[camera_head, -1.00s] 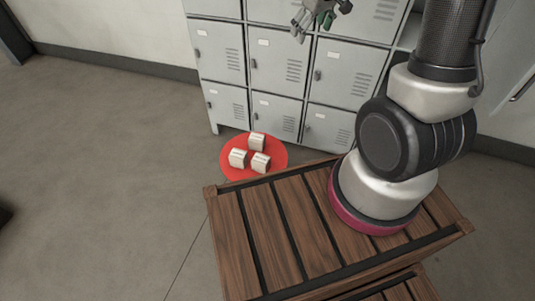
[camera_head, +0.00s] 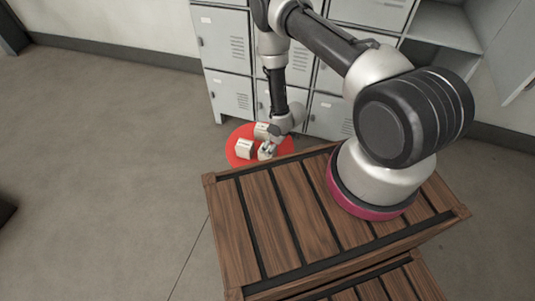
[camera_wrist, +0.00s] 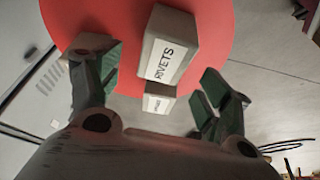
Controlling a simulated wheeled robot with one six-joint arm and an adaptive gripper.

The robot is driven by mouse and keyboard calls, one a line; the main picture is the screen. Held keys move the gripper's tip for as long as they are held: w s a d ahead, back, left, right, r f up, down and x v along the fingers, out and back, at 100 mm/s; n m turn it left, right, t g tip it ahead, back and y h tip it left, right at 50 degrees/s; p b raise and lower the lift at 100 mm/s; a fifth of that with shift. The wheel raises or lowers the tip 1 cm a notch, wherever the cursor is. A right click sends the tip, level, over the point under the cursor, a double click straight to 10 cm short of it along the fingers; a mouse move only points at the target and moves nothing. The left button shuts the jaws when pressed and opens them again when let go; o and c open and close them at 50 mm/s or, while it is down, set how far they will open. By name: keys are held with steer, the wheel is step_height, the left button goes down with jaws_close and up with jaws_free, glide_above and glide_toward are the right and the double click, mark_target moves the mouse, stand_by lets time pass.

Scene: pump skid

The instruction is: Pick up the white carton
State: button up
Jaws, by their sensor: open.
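Small white cartons stand on a round red surface (camera_head: 232,154) beside the lockers. One carton (camera_head: 244,148) shows clearly in the head view; another (camera_head: 262,130) is partly covered by my arm. In the wrist view, a carton labelled RIVETS (camera_wrist: 170,48) stands on the red surface, with a smaller-looking labelled white carton (camera_wrist: 159,101) just below it in the picture. My gripper (camera_wrist: 161,70) is open, its green-padded fingers on either side of these two cartons. No contact shows. In the head view my gripper (camera_head: 268,148) is low over the red surface, its fingers hard to make out.
Grey lockers (camera_head: 228,50) stand right behind the red surface. A slatted wooden crate top (camera_head: 270,225) lies close in front of it, under my arm's base. Open floor (camera_head: 110,150) is on the left. Dark cables (camera_wrist: 285,146) show at lower right in the wrist view.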

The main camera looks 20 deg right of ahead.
steer(key=x, duration=0.8)
steer(key=shift+s+d+f, duration=0.1)
steer(key=shift+s+f, duration=0.05)
steer(key=shift+s, duration=0.25)
steer(key=shift+c, duration=0.2)
steer(key=c, duration=1.2)
